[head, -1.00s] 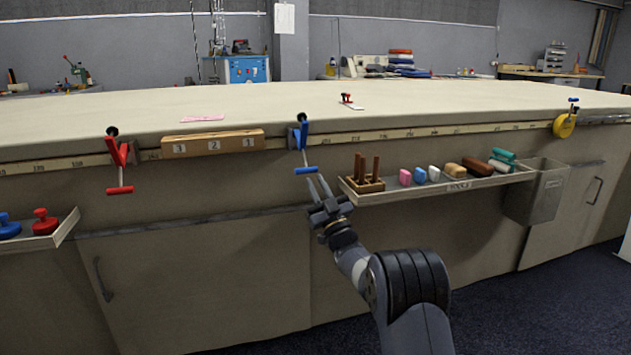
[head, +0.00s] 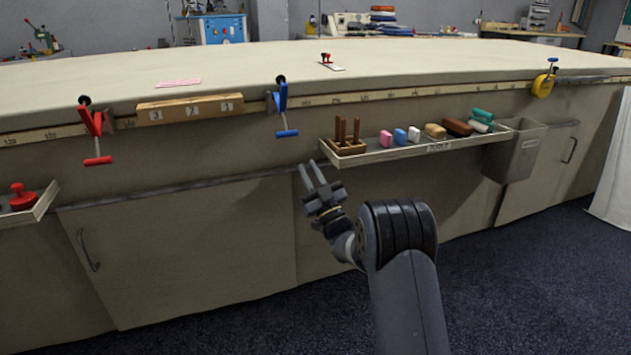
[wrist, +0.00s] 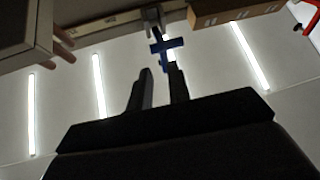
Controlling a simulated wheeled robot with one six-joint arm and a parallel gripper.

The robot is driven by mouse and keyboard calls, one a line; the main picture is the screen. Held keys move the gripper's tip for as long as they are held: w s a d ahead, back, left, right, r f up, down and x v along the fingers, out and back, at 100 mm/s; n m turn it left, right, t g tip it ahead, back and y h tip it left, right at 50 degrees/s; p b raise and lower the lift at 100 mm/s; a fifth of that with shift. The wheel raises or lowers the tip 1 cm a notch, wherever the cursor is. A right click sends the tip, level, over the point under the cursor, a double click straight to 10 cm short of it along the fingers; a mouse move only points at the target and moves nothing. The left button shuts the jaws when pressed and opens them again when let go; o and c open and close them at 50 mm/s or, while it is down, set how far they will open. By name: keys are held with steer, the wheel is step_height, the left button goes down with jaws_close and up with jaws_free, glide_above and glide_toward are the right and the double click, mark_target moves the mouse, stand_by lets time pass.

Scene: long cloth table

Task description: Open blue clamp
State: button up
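The blue clamp (head: 282,105) hangs on the table's front edge, just right of the numbered wooden block. Its blue cross handle (head: 287,133) is at its lower end. My gripper (head: 309,164) is below and to the right of this handle, apart from it. Its two fingers are spread with nothing between them. In the wrist view, the clamp's blue handle (wrist: 167,45) shows beyond the fingertips (wrist: 158,68), in line with the right finger, which overlaps its lower part. The clamp's jaw is hard to make out there.
A tray (head: 385,155) with a peg holder and several colored pieces juts out right of my gripper. A red clamp (head: 93,125) hangs at the left, beyond the wooden block (head: 190,108). A yellow-blue clamp (head: 544,82) is far right. The space directly below the blue clamp is clear.

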steer(key=shift+p+v, duration=0.3)
steer(key=shift+v, duration=1.7)
steer(key=b+x, duration=0.2)
steer(key=x, duration=0.9)
steer(key=shift+r, duration=0.1)
